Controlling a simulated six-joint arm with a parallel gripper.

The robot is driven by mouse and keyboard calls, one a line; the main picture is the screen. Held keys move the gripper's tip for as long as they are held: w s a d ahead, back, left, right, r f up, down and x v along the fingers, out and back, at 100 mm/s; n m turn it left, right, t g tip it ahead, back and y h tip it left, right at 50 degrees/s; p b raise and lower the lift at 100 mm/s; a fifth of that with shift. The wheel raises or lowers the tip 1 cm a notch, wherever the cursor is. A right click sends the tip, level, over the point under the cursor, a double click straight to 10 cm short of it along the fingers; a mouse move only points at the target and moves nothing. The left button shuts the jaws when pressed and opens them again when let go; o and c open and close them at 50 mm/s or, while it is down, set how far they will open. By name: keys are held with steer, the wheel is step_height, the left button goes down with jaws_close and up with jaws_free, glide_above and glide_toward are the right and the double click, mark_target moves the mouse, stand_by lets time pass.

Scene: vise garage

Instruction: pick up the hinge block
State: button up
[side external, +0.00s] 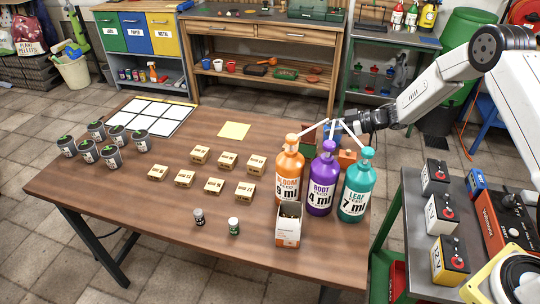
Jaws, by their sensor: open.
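I cannot pick out the hinge block for certain. An orange piece (347,157) shows partly behind the purple and teal bottles, and its shape is mostly hidden. My gripper (344,125) is open, above and behind the pump bottles at the right side of the table. The pump tops partly cover its fingers, and I see nothing held between them.
Orange (287,175), purple (322,182) and teal (355,190) pump bottles crowd the table's right side. A small open box (288,226) stands in front. Several cardboard boxes (214,186) and dark pots (111,157) stand leftward. The table's front left (120,200) is clear.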

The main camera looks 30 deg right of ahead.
mark_target(307, 142)
steer(key=shift+f+x, duration=0.15)
steer(key=shift+x, duration=1.85)
steer(key=shift+f+x, duration=0.2)
steer(key=shift+x, duration=1.85)
steer(key=shift+d, duration=0.15)
steer(key=shift+c, duration=0.2)
jaws_close()
